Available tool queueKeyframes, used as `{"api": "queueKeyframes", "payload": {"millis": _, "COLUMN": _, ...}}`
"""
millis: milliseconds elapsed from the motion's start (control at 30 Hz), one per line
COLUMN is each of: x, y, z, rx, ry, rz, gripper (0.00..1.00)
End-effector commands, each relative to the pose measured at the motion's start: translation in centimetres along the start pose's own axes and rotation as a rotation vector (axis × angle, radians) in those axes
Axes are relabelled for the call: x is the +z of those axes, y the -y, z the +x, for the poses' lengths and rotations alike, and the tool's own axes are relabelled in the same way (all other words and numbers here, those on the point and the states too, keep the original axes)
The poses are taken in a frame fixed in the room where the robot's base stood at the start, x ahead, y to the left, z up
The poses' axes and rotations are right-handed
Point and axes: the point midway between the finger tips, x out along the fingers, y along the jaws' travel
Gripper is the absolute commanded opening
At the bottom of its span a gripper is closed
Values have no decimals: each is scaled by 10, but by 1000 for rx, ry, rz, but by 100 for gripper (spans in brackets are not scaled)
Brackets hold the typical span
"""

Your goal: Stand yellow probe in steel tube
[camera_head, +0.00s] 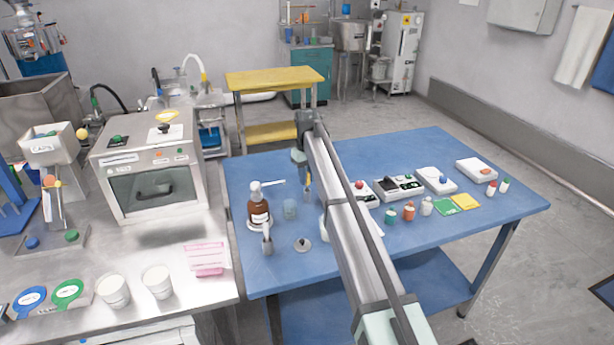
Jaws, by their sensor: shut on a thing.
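My gripper (306,174) hangs at the far end of my arm, over the left part of the blue table, and is small in the view. It is shut on a slim yellow probe (309,181), only partly visible beside my arm. A small grey steel tube (307,194) shows just below the probe. I cannot tell whether the probe's lower end is inside the tube or only in front of or above it. My arm crosses the table and hides part of the area to the right of the probe.
A brown pump bottle (259,208), a clear beaker (289,208), a metal holder (267,241) and a small round-based piece (303,245) stand on the blue table (262,277) left of my arm. Scales (436,180) and small bottles (409,211) stand to the right.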

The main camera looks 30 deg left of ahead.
Motion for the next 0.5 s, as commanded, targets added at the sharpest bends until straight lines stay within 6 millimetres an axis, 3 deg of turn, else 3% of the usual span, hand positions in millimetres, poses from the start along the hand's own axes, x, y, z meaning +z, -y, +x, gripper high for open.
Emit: {"api": "queueKeyframes", "payload": {"millis": 500, "x": 0, "y": 0, "z": 4, "rx": 0, "ry": 0, "rz": 0, "gripper": 0}}
